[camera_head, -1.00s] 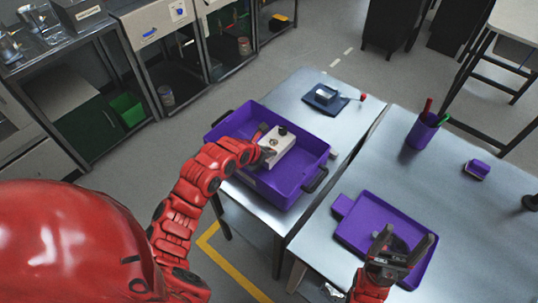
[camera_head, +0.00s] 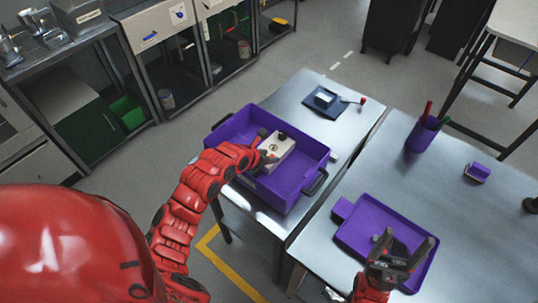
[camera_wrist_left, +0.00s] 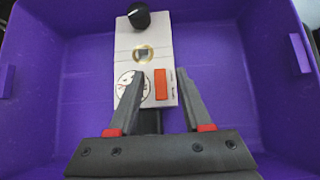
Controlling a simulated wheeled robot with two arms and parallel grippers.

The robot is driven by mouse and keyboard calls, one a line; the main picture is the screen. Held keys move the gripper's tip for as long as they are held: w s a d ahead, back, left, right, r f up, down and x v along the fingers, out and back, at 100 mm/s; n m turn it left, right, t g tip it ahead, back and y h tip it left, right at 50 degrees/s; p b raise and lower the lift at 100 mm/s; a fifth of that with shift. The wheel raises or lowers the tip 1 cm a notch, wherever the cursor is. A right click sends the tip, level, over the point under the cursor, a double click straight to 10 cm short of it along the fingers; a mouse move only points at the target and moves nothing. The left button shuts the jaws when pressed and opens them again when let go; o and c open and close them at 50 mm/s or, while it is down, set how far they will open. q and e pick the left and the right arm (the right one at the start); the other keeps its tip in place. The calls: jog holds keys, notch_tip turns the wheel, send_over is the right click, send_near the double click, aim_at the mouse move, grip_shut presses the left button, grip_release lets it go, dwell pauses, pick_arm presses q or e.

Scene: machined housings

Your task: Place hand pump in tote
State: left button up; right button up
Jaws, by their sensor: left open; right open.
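A purple tote (camera_head: 300,190) stands on the left table. A pale metal block (camera_head: 277,150) with a black knob, round window and orange label lies inside it; it also shows in the left wrist view (camera_wrist_left: 150,52). I cannot tell if this block is the hand pump. My left gripper (camera_head: 264,153) is open at the block's near end; in the left wrist view its fingers (camera_wrist_left: 158,75) straddle that end, the left one overlapping the block. A small block with a red-tipped lever (camera_head: 325,97) sits on a dark blue mat behind the tote. My right gripper (camera_head: 407,246) is open and empty.
A shallow purple tray (camera_head: 365,222) lies on the right table below my right gripper. A purple pen cup (camera_head: 422,134) and a small purple item (camera_head: 477,171) stand behind it. A narrow gap separates the tables. Shelves (camera_head: 60,60) stand at the far left.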

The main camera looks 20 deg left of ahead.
pick_arm(q)
jog(key=p+v, duration=0.8)
jog(key=v, duration=0.3)
jog(key=shift+s+r, duration=0.15)
jog(key=shift+s, duration=0.1)
jog(key=shift+a, duration=0.1)
